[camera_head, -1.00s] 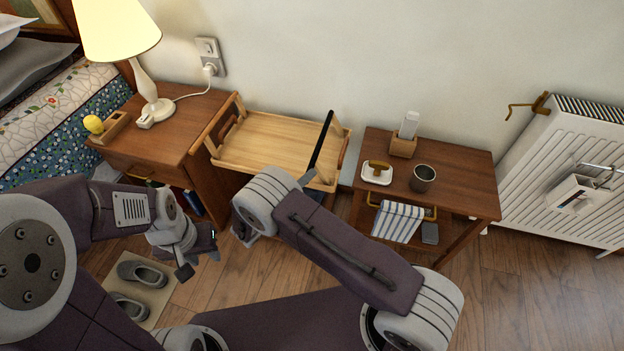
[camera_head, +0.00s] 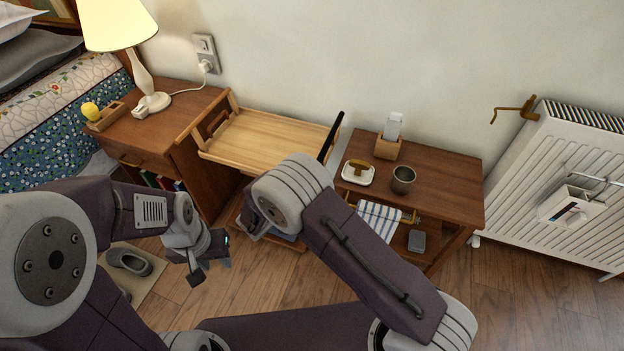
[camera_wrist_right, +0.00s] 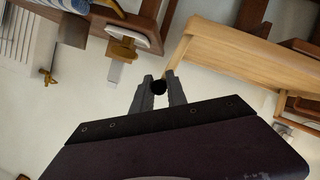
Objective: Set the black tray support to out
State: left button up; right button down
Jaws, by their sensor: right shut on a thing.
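The light wooden tray (camera_head: 268,140) sits between the two brown bedside pieces, and its right end is partly covered. In the right wrist view, a dark round piece, apparently the end of the black tray support (camera_wrist_right: 159,87), is pinched between the fingertips of my right gripper (camera_wrist_right: 160,82), beside the tray (camera_wrist_right: 245,55). In the head view my right arm hides these fingers. A slim black bar stands at the tray's right end; I cannot tell if it is the support or part of my gripper. My left gripper (camera_head: 211,270) is open and empty above the floor.
A nightstand with a lamp (camera_head: 146,85) stands left. The right side table (camera_head: 445,185) carries a dark cup (camera_head: 403,179), a white dish (camera_head: 358,174) and a wooden holder (camera_head: 387,148). A white radiator (camera_head: 560,190) stands far right. Slippers (camera_head: 130,262) lie on the floor.

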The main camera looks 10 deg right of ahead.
pick_arm(q)
jog(key=shift+d+f, duration=0.1)
jog(key=shift+f, duration=0.05)
pick_arm(e)
jog(key=shift+s+d, duration=0.1)
jog(key=shift+d, duration=0.05)
jog(key=c, duration=1.3)
grip_release()
